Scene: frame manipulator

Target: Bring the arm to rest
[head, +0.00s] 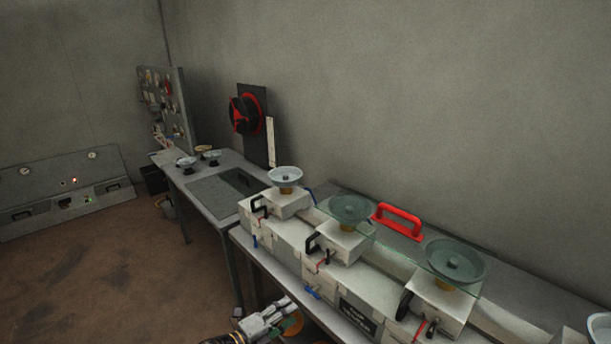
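My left gripper (284,306) shows at the bottom middle of the head view, low in front of the grey bench (266,287). My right gripper is not in view.
A farther table (205,196) holds small dishes. A black panel (252,125) with a red wheel stands behind it. The brown floor (110,285) at left is clear.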

